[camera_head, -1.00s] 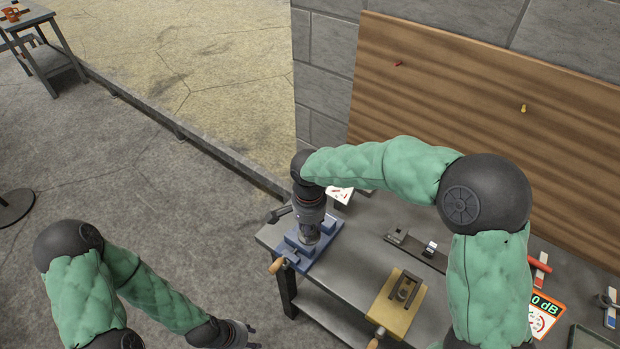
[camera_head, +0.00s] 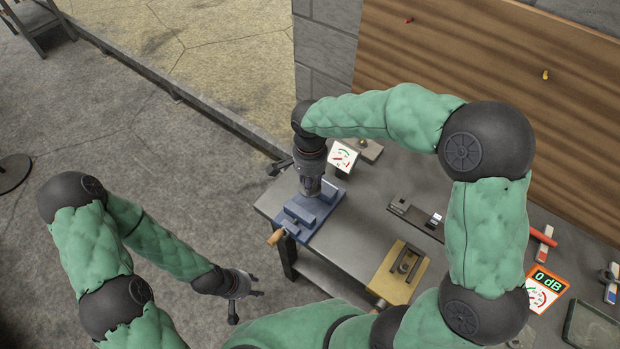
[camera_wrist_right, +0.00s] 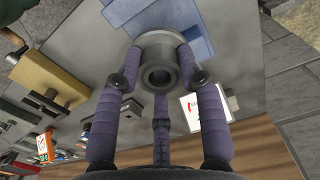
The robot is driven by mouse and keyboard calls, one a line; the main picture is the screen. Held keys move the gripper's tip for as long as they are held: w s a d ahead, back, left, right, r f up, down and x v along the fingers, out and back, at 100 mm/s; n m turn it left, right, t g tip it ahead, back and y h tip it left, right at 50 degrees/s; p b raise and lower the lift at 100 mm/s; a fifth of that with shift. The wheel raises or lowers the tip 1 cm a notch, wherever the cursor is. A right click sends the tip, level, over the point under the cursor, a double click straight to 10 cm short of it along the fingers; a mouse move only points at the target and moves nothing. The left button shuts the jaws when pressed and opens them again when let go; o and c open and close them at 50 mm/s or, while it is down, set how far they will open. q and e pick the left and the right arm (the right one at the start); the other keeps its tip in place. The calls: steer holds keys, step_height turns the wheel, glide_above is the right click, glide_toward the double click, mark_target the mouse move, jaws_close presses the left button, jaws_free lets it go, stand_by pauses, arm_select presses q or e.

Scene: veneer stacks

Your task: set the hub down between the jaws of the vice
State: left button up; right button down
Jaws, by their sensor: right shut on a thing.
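The hub (camera_wrist_right: 157,48) is a grey flanged ring with a round hole, held between the fingers of my right gripper in the right wrist view. The vice (camera_head: 299,216) is blue with a wooden-looking handle, at the table's left corner. It also shows at the top of the right wrist view (camera_wrist_right: 184,18), partly covered by the hub. My right gripper (camera_head: 312,193) points down over the vice's far part; the hub is hard to make out in the head view. I cannot tell its height above the vice. My left gripper (camera_head: 258,289) is empty, fingers spread, left of the table.
A yellow-brown block with a dark fitting (camera_head: 388,281) is on the grey table (camera_head: 365,215). A dark bar (camera_head: 409,212), a 0 dB sign (camera_head: 545,290) and a tray (camera_head: 592,325) are further right. A wooden board stands behind.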

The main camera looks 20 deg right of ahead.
steer(key=shift+f+b, duration=3.4)
steer(key=shift+f, duration=1.35)
steer(key=shift+f, duration=0.3)
steer(key=c, duration=0.7)
jaws_free()
steer(key=shift+r, duration=0.1)
step_height(320, 180, up, 12)
